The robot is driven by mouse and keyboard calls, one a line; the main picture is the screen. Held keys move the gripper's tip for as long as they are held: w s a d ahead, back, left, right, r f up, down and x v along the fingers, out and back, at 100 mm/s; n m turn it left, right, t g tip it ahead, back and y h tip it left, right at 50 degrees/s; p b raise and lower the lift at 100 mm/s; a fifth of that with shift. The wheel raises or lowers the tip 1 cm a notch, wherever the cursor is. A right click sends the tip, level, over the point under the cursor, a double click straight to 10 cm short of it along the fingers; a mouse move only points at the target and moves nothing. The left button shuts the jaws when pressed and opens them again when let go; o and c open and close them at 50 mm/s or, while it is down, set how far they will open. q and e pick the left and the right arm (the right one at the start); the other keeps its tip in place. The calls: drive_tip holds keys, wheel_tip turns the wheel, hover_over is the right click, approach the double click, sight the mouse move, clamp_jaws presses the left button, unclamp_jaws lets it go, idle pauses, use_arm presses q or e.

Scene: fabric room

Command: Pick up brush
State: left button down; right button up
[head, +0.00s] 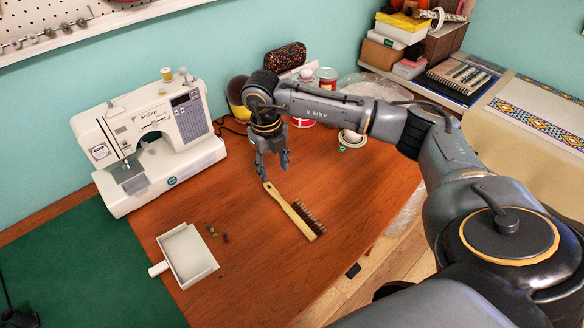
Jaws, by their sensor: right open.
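The brush (291,212) lies on the wooden table. The picture does not clearly show whether the fingertips touch the handle. My left gripper is not in view.
A white sewing machine (148,140) stands at the left, near a green mat (80,265). A white dustpan (188,255) lies below it, beside small scraps (212,231). Cans (327,78) and a dark patterned case (284,58) stand behind my arm. The table's right edge drops to the floor.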

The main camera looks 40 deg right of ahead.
drive_tip(key=b, duration=0.5)
hover_over(281, 201)
drive_tip(key=a, duration=0.1)
wheel_tip(281, 201, down, 8)
drive_tip(key=shift+a+f, duration=0.1)
drive_tip(key=shift+f, duration=0.1)
drive_tip(key=f+b, duration=0.2)
drive_tip(key=d+f+b, duration=0.1)
drive_tip(key=f+b, duration=0.1)
drive_tip(key=f, duration=0.1)
drive_tip(key=shift+f, duration=0.1)
clamp_jaws()
